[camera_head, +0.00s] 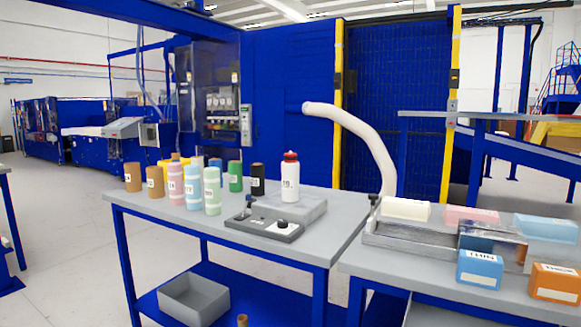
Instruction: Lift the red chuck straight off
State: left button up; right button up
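No part that is clearly a chuck shows. The only bright red piece is the small red top (290,156) on a white bottle-like cylinder (290,182). Whether the red top is the chuck, I cannot tell. Neither of my grippers is in view, and nothing is touching the red top or the cylinder.
Several coloured cylinders stand left of the block on the grey table (150,200). A pale curved hose (360,130) rises behind on the right. The right table holds foam blocks, a blue box (480,268) and an orange box (555,282).

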aim_at(288, 158)
jog(key=u, duration=1.3)
jog(key=i, duration=1.35)
jog(key=z, duration=0.1)
